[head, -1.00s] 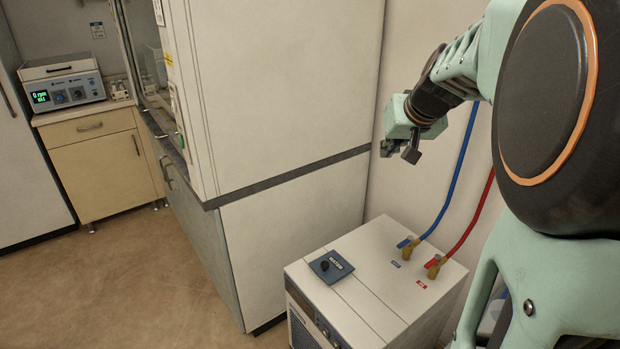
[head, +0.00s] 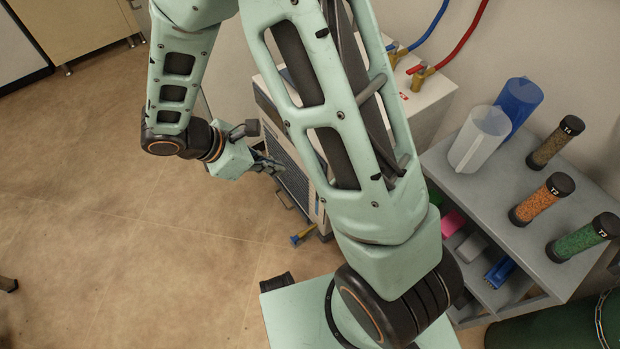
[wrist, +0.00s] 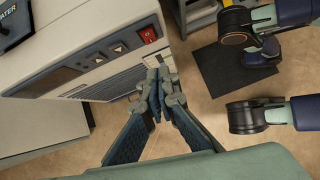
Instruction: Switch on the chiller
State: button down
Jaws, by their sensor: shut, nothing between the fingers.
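The chiller (head: 424,108) is a white box with a dark front grille, partly hidden behind my arm in the head view. In the wrist view, its front (wrist: 90,60) shows a dark display, two arrow buttons (wrist: 110,52) and a red rocker switch (wrist: 148,35) at the panel's right end. I cannot tell the rocker's position. My gripper (head: 272,165) is in front of the chiller's grille side. In the wrist view, my gripper (wrist: 157,92) is shut and empty, with its fingertips below the red switch in the picture. I cannot tell whether they touch the front.
Blue (head: 436,22) and red (head: 478,30) hoses join the chiller's top. A grey shelf unit (head: 470,195) with jugs and labelled tubes stands to the right. The floor (head: 110,200) to the left is largely clear.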

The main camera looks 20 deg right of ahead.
jog(key=shift+s+a+f+n+t, duration=0.3)
jog(key=shift+a+f+n+t, duration=0.3)
jog(key=shift+f+n, duration=0.35)
jog(key=w+d+f+b, duration=0.3)
jog(key=d+f+b, duration=0.1)
jog(key=d+f, duration=0.4)
jog(key=shift+d+b, duration=0.3)
jog(key=shift+d, duration=0.5)
jog(key=shift+w, duration=0.1)
jog(key=shift+f, duration=0.1)
